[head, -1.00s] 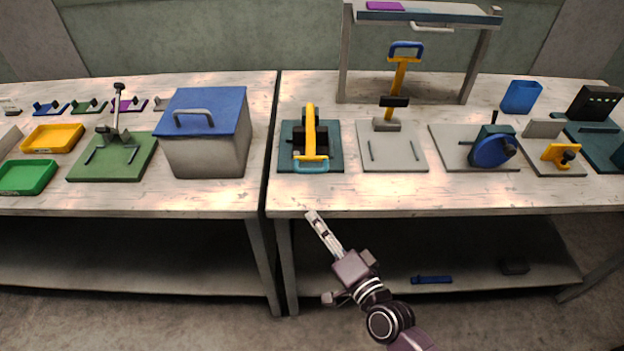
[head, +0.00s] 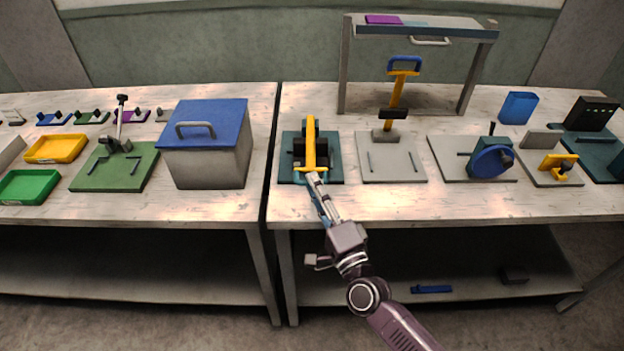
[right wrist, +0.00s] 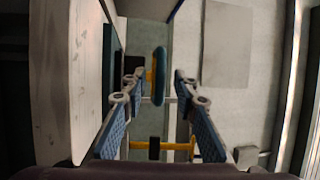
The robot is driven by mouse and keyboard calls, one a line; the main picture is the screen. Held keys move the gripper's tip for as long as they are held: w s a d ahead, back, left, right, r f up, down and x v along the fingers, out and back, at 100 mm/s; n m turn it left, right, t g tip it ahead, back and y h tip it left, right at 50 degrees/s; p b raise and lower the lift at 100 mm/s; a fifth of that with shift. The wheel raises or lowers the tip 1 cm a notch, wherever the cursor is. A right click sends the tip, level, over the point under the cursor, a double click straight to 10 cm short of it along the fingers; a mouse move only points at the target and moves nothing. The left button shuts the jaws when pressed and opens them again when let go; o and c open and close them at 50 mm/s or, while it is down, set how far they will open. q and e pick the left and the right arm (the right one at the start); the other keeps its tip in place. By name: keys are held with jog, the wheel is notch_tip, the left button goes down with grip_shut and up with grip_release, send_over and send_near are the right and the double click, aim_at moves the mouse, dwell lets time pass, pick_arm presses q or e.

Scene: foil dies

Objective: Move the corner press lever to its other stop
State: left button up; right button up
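A press with a yellow lever (head: 310,140) stands on a teal plate (head: 333,176) at the left front of the right-hand table. The lever is lowered toward the front. My right gripper (head: 315,180) is at its handle end and partly covers it in the head view. In the right wrist view, my right gripper (right wrist: 157,77) is open, and the teal-blue handle (right wrist: 160,76) shows between its fingertips. The fingers do not look closed on it, and contact cannot be told. My left gripper is out of view.
A second press with a raised yellow lever and blue handle (head: 404,66) stands on a grey plate (head: 391,170) to the right. A grey box with a blue lid (head: 207,120) is left of the table gap. A shelf rack (head: 420,31) stands behind.

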jog(key=shift+x, duration=1)
grip_shut()
